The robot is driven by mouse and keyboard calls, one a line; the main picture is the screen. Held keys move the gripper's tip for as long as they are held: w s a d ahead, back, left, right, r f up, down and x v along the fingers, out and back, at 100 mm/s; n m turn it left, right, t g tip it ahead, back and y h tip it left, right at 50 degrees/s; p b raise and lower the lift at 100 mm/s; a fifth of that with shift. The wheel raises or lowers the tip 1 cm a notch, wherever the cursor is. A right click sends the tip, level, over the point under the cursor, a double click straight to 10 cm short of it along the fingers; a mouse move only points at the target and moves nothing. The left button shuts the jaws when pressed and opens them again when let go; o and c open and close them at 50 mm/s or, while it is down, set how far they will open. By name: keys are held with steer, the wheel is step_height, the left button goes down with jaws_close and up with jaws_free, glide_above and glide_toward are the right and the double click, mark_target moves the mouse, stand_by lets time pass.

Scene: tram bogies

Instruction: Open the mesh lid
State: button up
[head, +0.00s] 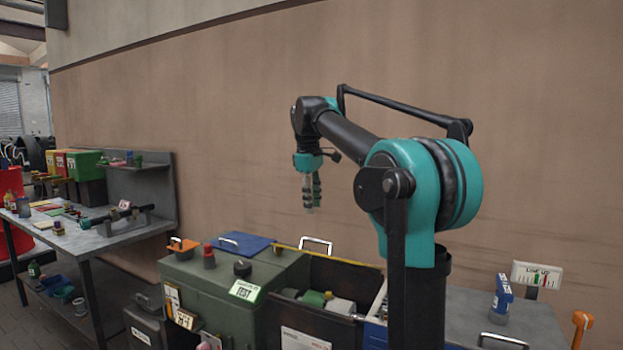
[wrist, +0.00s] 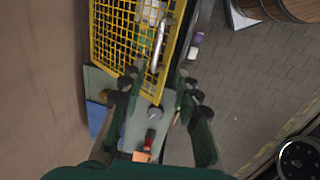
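The yellow mesh lid (wrist: 122,38) fills the upper middle of the wrist view. A pale bar-shaped handle (wrist: 159,45) shows at its right part. In the head view the lid shows only as a thin yellow edge (head: 345,260) along the back of the dark bin (head: 300,318); I cannot tell its exact angle. My gripper (head: 312,198) hangs above the bin, pointing down. In the wrist view its fingers (wrist: 158,88) are apart with nothing held between them. It appears clear of the lid.
A workbench (head: 75,240) stands further left. A wall is behind. The air around my gripper is free.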

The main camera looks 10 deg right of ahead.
step_height(320, 180, up, 7)
steer(key=shift+s+a+r, duration=0.2)
steer(key=shift+s+a, duration=0.05)
steer(key=shift+s, duration=0.05)
stand_by(0.7)
steer(key=shift+f, duration=0.1)
steer(key=shift+c, duration=1.3)
steer(key=s+a+f+n+h, duration=0.1)
steer(key=f+n, duration=0.1)
steer(key=n, duration=0.1)
steer(key=a+f+n+t, duration=0.1)
steer(key=a+f+n, duration=0.1)
steer(key=f+n, duration=0.1)
steer(key=s+a+f+n+t+h, duration=0.1)
steer(key=f+n, duration=0.1)
steer(key=shift+s+a+f+n+h, duration=0.2)
steer(key=shift+s+f+n+h, duration=0.1)
steer(key=shift+f+n, duration=0.1)
jaws_close()
steer(key=s+a+f+n+t+h, duration=0.1)
steer(key=s+a+f+n+t, duration=0.2)
steer(key=s+f+n, duration=0.35)
steer(key=w+d+f+n, duration=0.2)
steer(key=w+d+f, duration=0.3)
steer(key=w, duration=0.5)
steer(key=shift+d+f+n+t, duration=0.3)
steer(key=shift+d+f+n, duration=0.1)
steer(key=shift+d, duration=0.1)
